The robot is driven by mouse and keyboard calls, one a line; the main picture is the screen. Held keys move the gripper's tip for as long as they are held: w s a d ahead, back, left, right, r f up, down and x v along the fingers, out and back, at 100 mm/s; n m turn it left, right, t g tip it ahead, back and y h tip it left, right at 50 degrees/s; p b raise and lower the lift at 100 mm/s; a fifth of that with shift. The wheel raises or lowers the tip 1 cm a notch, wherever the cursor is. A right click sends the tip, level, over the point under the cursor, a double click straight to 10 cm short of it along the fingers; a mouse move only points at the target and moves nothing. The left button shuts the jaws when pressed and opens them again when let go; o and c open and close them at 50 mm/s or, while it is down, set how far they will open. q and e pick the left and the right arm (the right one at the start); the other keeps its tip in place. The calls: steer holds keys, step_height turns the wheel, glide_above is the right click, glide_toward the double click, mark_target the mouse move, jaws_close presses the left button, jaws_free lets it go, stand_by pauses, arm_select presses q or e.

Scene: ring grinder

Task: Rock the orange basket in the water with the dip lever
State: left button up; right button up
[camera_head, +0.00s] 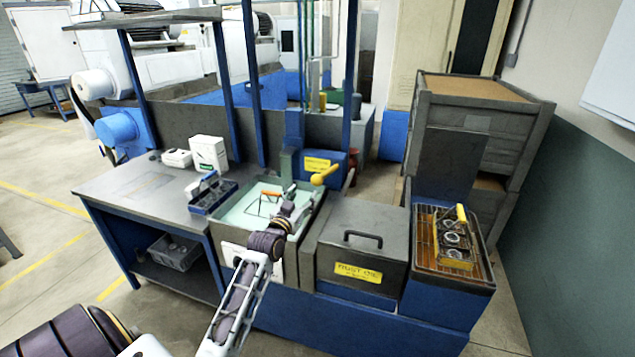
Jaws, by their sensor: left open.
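The orange-handled basket (271,195) sits in the pale green water of the open tank (240,222); its thin wire frame shows only partly. The dip lever, with a yellow knob (325,174), stands at the tank's back right, by a blue box with a yellow label. The arm hides the tank's front right part. My right gripper is out of view.
A lidded rust oil box (362,245) stands right of the tank. Farther right, a tray (481,284) holds a yellow-handled basket (455,252) with several rings. A dark blue bin (211,196) and a white container (208,154) stand on the left bench (130,190), whose front is clear.

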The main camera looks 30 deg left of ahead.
mark_target(319, 179)
arm_select(q)
steer(key=shift+w+d+f+m, duration=0.15)
steer(key=shift+f+m, duration=0.25)
steer(key=shift+m, duration=0.3)
steer(key=shift+w, duration=0.15)
steer(key=shift+w+a+p, duration=0.25)
steer(key=shift+w+a, duration=0.15)
steer(key=shift+w, duration=1.8)
steer(key=shift+w+a+p, duration=0.25)
steer(key=shift+w+a, duration=0.2)
steer(key=shift+w, duration=1.8)
steer(key=shift+w+a+p, duration=0.25)
steer(key=shift+w+a, duration=0.15)
steer(key=shift+w, duration=1.8)
steer(key=shift+c, duration=0.2)
